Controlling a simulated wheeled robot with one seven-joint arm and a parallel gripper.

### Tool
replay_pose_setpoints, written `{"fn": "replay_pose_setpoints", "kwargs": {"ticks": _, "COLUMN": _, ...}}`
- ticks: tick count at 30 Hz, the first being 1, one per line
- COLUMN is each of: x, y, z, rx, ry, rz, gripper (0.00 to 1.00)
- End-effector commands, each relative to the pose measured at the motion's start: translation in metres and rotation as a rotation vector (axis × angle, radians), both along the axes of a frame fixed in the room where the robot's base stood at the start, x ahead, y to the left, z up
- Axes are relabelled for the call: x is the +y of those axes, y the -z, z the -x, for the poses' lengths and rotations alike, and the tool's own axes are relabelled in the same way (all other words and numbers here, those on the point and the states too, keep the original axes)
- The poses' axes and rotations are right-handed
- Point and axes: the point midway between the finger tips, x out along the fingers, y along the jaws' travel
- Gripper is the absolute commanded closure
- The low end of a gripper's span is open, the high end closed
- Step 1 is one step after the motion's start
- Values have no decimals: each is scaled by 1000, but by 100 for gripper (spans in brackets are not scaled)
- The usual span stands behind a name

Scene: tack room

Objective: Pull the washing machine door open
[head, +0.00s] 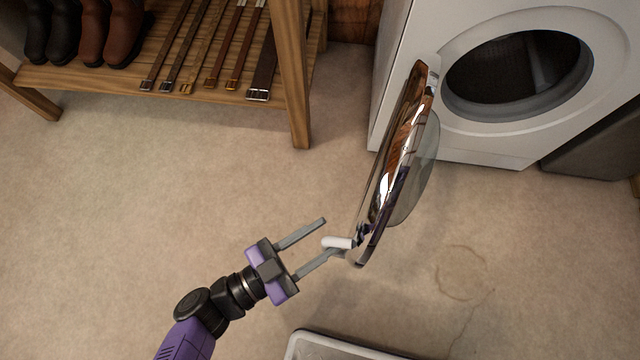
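The white washing machine (408,75) stands at the upper right, its dark drum opening (515,75) uncovered. Its round door (392,160), with a shiny chrome rim and glass bowl, stands swung well out from the front and is seen nearly edge-on. A small white handle (337,242) sticks out at the door's near edge. My gripper (326,235) is at the handle with its two grey fingers spread apart. The lower finger is beside or touching the handle, and the upper finger is clear of it. I cannot tell exact contact.
A wooden shelf (220,98) with boots (92,35) and several belts (205,45) stands at the upper left. A pale tray (340,345) lies at the bottom edge. A dark grey bin (600,145) is right of the machine. The floor at left is clear.

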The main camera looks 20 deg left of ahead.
Motion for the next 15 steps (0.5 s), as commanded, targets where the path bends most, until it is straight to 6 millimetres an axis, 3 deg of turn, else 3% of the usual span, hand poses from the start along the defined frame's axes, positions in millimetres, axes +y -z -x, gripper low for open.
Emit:
{"fn": "replay_pose_setpoints", "kwargs": {"ticks": 11, "x": 1, "y": 0, "z": 1, "rx": 0, "ry": -1, "rz": 1, "gripper": 61}}
{"fn": "replay_pose_setpoints", "kwargs": {"ticks": 15, "x": 11, "y": -1, "z": 11, "rx": 1, "ry": -2, "rz": 0, "gripper": 61}}
